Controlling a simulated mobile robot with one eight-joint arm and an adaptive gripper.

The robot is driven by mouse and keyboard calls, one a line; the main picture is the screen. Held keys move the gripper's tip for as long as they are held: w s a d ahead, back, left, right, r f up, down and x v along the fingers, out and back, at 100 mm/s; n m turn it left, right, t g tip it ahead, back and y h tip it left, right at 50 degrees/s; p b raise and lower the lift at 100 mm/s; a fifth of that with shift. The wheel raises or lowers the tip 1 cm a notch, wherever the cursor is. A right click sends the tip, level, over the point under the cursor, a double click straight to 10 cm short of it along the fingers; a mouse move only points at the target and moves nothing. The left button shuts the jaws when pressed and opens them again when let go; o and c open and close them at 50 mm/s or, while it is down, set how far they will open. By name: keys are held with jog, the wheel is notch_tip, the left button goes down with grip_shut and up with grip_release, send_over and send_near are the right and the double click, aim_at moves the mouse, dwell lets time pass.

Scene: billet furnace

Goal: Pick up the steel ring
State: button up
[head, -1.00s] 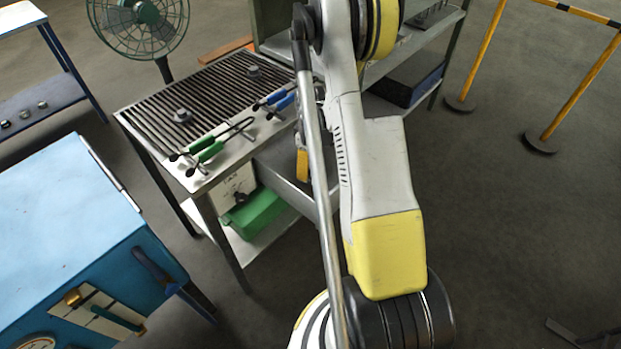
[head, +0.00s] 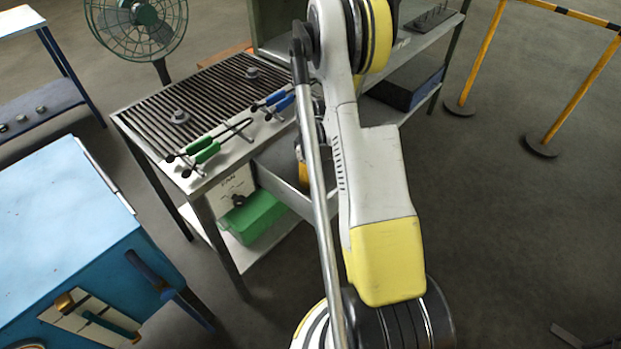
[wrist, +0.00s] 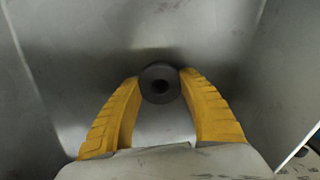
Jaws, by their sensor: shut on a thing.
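The steel ring (wrist: 160,70) is a small dark grey ring with a round hole, in the wrist view. It sits between the tips of my gripper's (wrist: 160,84) two yellow ribbed fingers. The fingers are closed on it from both sides. Behind it are the bare grey walls and floor of a metal tray (wrist: 75,45); I cannot tell whether the ring touches the floor. In the head view a yellow finger of my gripper (head: 303,172) shows inside the grey tray beside the grate table, partly hidden by my arm. The ring is hidden there.
The grate table (head: 215,95) carries green-handled tongs (head: 207,150), blue-handled tongs (head: 280,101) and two small grey round pieces. A green bin (head: 255,215) sits below. A blue cabinet (head: 60,220) stands left, a fan (head: 140,25) behind. Yellow barrier posts (head: 580,90) stand right on open floor.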

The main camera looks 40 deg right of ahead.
jog(key=shift+r, duration=0.1)
jog(key=shift+r+p, duration=0.3)
jog(key=shift+r, duration=0.05)
jog(key=r, duration=0.1)
jog(key=r+p, duration=0.2)
jog(key=r, duration=0.1)
jog(key=shift+s+d, duration=0.15)
jog(key=shift+d, duration=0.15)
jog(key=s+d+r+p, duration=0.4)
jog(key=s+d+r, duration=0.2)
jog(key=d, duration=0.2)
jog(key=shift+s+d, duration=0.35)
jog(key=shift+d, duration=0.05)
